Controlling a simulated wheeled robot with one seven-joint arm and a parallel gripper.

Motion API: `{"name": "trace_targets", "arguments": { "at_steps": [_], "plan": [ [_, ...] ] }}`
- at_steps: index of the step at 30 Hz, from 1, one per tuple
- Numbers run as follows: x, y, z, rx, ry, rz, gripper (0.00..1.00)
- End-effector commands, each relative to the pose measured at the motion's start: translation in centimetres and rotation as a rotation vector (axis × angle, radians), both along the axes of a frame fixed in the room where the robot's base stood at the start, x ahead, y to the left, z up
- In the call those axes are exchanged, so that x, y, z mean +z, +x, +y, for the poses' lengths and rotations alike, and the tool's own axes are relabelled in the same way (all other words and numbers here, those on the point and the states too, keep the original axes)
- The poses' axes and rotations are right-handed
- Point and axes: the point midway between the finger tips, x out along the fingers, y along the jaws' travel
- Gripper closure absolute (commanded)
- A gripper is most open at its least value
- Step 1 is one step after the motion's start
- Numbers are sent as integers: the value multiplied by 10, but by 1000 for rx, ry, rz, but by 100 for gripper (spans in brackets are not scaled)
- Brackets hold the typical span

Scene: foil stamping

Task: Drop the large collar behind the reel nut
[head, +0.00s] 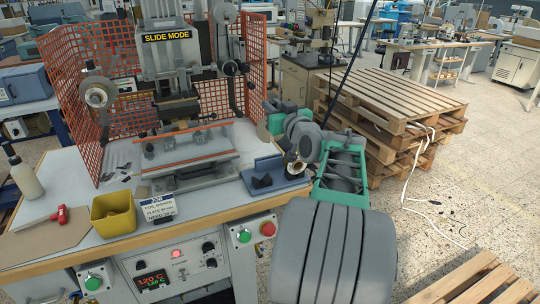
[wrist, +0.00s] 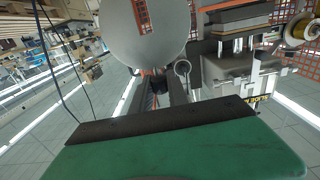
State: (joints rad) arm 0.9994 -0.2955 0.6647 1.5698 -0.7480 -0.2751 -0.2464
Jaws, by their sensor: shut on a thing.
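The large collar (wrist: 112,32) is a flat pale grey disc with a narrow slot, through which orange mesh shows in the wrist view. My gripper (head: 268,121) is shut on it and holds it clear of the table's right end. In the head view the collar (head: 262,131) shows nearly edge-on. The grip point is partly hidden in both views. A foil reel (head: 97,92) with a round hub stands on the left of the stamping machine, apart from my gripper. The reel nut is too small to tell surely.
A blue fixture (head: 285,180) with black knobs sits below my gripper. A yellow bin (head: 112,222), job card (head: 158,208) and bottle (head: 25,175) stand on the table. Wooden pallets (head: 395,100) are stacked to the right.

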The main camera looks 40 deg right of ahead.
Motion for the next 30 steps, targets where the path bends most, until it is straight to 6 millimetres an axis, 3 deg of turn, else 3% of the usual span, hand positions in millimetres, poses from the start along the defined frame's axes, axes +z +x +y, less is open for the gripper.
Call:
{"name": "trace_targets", "arguments": {
  "at_steps": [30],
  "plan": [
    [-1, -68, 19, -2, -2, -1, 100]
  ]
}}
